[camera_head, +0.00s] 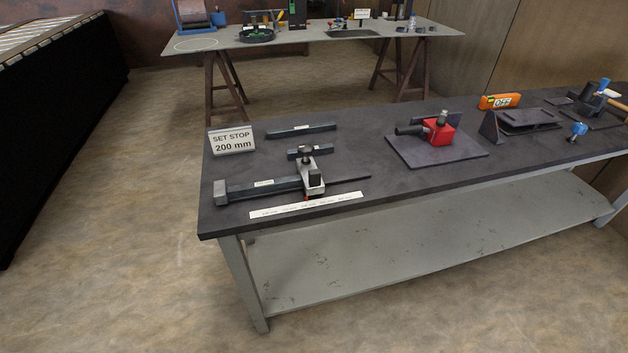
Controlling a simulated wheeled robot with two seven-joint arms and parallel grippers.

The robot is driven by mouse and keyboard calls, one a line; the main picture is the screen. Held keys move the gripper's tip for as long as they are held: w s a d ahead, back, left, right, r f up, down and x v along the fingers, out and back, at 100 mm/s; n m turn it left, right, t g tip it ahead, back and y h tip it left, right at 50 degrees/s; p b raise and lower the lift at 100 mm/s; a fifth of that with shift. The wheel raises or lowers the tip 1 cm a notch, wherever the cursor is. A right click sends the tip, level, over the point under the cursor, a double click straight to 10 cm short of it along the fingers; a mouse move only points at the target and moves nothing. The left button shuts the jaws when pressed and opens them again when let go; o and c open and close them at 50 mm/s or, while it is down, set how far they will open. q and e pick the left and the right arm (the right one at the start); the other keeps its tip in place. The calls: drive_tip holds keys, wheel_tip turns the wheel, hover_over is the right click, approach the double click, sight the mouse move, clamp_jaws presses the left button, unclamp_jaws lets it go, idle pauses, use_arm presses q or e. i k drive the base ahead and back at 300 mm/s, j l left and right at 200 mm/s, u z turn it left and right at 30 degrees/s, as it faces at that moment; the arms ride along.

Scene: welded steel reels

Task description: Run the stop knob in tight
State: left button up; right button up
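The block sits on a dark steel bar (262,188) that lies along the near left part of the workbench. How tight the knob sits cannot be told. A white scale strip (305,205) lies in front of the bar. A sign reading "SET STOP 200 mm" (232,141) stands behind it to the left. Neither of my grippers shows in the head view.
The dark workbench (365,165) also holds two loose steel bars (302,131), a red tool on a plate (438,131) and an orange "OFF" device (499,101). A second table (310,39) stands behind, a black cabinet (62,110) at left. Floor between is clear.

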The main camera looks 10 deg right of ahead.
sight(305, 150)
drive_tip(key=i+j+z, duration=0.2)
drive_tip(key=j+z, duration=0.25)
drive_tip(key=i+j+z, duration=0.15)
drive_tip(key=j+z, duration=1.2)
drive_tip(key=k+j+z, duration=0.1)
drive_tip(key=j+z, duration=0.3)
drive_tip(key=k+j+z, duration=0.15)
drive_tip(key=j+z, duration=0.3)
drive_tip(key=j, duration=0.15)
